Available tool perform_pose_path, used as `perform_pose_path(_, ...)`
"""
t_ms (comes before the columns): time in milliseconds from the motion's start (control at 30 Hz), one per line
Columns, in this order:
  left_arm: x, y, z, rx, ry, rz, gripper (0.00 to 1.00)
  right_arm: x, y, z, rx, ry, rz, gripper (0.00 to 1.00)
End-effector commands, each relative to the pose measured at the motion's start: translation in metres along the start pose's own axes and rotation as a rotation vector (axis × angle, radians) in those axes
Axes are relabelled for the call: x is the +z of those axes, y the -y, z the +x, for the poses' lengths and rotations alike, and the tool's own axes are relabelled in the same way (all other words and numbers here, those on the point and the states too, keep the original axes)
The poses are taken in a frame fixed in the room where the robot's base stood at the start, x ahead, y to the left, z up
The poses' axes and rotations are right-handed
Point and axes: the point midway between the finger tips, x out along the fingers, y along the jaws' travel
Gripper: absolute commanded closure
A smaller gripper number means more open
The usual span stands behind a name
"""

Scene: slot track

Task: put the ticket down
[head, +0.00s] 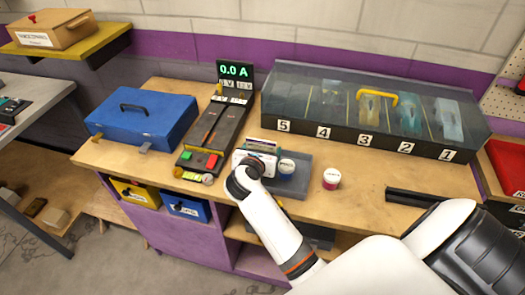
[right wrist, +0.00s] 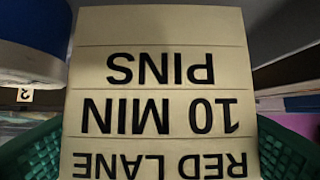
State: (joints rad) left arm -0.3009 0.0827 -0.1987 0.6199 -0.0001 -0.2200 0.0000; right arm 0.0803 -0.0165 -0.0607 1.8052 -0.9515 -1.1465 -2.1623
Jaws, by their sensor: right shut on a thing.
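The ticket (right wrist: 160,90) is a cream card that fills the middle of the right wrist view. Its printed lines appear upside down and read RED LANE, 10 MIN, PINS. Green ridged finger pads of my right gripper (right wrist: 160,150) show at both lower sides of the card, and the gripper is shut on it. In the head view my right gripper (head: 247,178) is over the front of the bench, at the left end of a grey tray (head: 292,187). I cannot make out the ticket clearly there, nor whether it touches anything. My left gripper is out of view.
The slot track (head: 218,138) with red and green buttons lies left of my right gripper. A blue case (head: 143,120) stands further left. A clear-lidded cabinet numbered 5 to 1 (head: 370,110) spans the back. A small round tub (head: 331,179) stands right of the tray.

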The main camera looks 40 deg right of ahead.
Motion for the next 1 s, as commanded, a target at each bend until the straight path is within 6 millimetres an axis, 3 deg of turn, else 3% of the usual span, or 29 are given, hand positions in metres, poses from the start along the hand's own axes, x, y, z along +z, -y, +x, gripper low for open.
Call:
perform_pose_path(400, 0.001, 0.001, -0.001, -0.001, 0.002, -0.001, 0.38, 0.008, 0.0, 0.003, -0.001, -0.001, 0.001, 0.46)
perform_pose_path(433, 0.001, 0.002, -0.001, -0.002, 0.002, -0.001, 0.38, 0.008, 0.0, 0.003, -0.001, -0.001, 0.002, 0.21)
perform_pose_path(567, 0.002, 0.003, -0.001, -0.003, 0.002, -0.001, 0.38, 0.008, 0.0, 0.003, -0.001, -0.001, 0.002, 0.03)
perform_pose_path(900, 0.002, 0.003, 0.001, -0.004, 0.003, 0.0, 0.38, 0.004, 0.0, 0.002, -0.001, -0.001, 0.002, 0.03)
perform_pose_path(1000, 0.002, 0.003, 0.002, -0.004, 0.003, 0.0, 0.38, 0.005, 0.001, -0.01, -0.003, -0.001, 0.001, 0.03)
